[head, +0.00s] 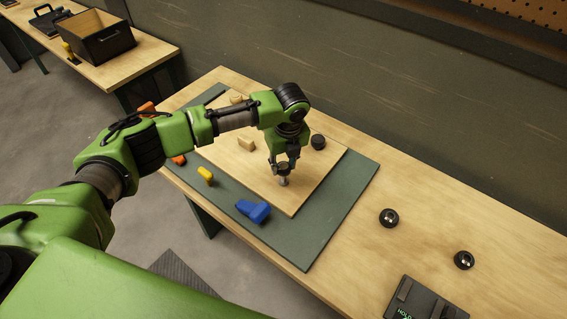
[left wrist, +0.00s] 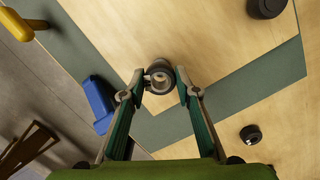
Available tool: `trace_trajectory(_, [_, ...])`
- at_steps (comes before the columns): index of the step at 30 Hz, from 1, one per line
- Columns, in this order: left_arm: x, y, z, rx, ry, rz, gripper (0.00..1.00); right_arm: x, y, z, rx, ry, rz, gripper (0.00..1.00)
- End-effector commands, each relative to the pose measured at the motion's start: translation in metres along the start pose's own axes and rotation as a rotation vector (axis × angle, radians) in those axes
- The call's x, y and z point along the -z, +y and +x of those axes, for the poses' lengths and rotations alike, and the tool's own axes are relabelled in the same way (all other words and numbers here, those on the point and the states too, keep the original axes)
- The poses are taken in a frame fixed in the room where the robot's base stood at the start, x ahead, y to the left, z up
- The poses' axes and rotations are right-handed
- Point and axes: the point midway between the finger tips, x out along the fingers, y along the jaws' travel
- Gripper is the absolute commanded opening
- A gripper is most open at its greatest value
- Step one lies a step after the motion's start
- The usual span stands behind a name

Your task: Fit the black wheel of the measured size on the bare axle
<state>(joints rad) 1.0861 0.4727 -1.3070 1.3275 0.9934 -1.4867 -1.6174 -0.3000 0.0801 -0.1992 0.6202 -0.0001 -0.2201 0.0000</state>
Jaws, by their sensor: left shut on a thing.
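My left gripper (head: 283,172) is over the pale wooden board. It is shut on a small round piece (left wrist: 159,77) with a dark rim and a pale metal centre. In the head view its lower end is at or just above the board; I cannot tell which. A black round wheel-like piece (head: 318,142) is on the board to the right, also at the top of the left wrist view (left wrist: 266,6). I cannot make out a bare axle. My right gripper is not in view.
The board (head: 308,190) lies on a green mat (head: 330,225). A black device (head: 425,302) is at the lower right. A wall runs behind the bench.

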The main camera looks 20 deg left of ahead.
Motion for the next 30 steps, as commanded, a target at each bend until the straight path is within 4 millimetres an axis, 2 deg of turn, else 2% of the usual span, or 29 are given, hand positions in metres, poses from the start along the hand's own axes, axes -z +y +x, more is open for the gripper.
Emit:
trace_trajectory(10, [-0.0003, -0.0004, -0.0016, 0.000, -0.001, 0.000, 0.08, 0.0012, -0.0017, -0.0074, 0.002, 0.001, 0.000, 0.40])
trace_trajectory(30, [-0.0002, -0.0002, -0.0011, 0.000, 0.000, 0.000, 0.08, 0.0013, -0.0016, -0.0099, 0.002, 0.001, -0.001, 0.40])
